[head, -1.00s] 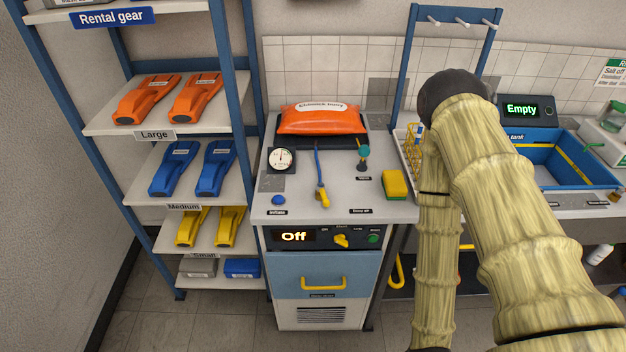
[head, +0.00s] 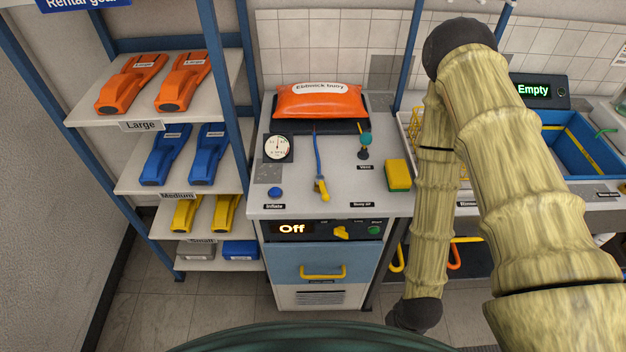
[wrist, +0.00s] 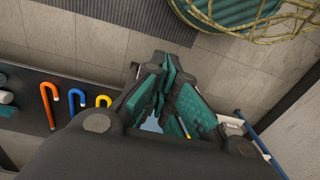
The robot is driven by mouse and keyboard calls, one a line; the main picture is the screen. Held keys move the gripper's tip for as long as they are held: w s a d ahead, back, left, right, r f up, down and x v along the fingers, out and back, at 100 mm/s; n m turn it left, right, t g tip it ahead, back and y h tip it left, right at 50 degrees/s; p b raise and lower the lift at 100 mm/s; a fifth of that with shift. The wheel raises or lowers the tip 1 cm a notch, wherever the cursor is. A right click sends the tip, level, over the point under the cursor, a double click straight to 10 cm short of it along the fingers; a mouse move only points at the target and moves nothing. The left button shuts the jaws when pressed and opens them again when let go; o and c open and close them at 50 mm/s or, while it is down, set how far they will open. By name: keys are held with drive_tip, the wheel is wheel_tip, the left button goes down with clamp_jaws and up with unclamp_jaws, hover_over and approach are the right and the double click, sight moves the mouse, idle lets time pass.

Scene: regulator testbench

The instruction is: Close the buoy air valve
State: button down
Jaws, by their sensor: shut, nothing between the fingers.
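The orange buoy (head: 319,101) lies on a dark pad at the back of the bench. A blue hose (head: 317,157) runs from it toward the front and ends in a yellow-handled fitting (head: 322,190), which looks like the air valve; its setting is too small to read. A teal-topped knob (head: 365,138) stands to the right of the hose. My gripper (wrist: 165,112) shows in the wrist view with teal finger pads, shut and empty, above the floor and away from the bench top. It is out of the head view, where only my arm shows at the right.
On the bench are a round gauge (head: 278,148), a blue button (head: 275,192) and a yellow-green sponge (head: 398,175). The front panel display (head: 292,229) reads "Off". A shelf (head: 150,110) of coloured gear stands left. A blue tank (head: 580,150) is right. Hooks (wrist: 48,100) show in the wrist view.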

drive_tip(key=w+a+r+n+y+p, duration=0.1)
drive_tip(key=w+a+r+n+y, duration=0.1)
drive_tip(key=w+a+r+n, duration=0.45)
drive_tip(key=w+a+r+n+y+p, duration=0.1)
drive_tip(key=w+a+r+n, duration=0.2)
drive_tip(key=w+a+r, duration=0.7)
wheel_tip(320, 180, up, 20)
drive_tip(key=n, duration=1.1)
hover_over(323, 189)
drive_tip(key=s+a, duration=0.1)
drive_tip(key=a, duration=0.2)
drive_tip(key=shift+r+g+y, duration=0.1)
drive_tip(key=shift+g+y, duration=0.2)
drive_tip(key=shift+g, duration=0.1)
drive_tip(key=p+x, duration=0.4)
drive_tip(key=x, duration=0.6)
drive_tip(key=shift+s, duration=0.1)
drive_tip(key=d+p, duration=0.1)
drive_tip(key=d, duration=0.1)
drive_tip(key=shift+w+d+p, duration=0.35)
drive_tip(key=shift+d, duration=0.05)
drive_tip(key=shift+w+d+f, duration=0.1)
drive_tip(key=shift+d+f, duration=0.3)
drive_tip(key=shift+d, duration=0.05)
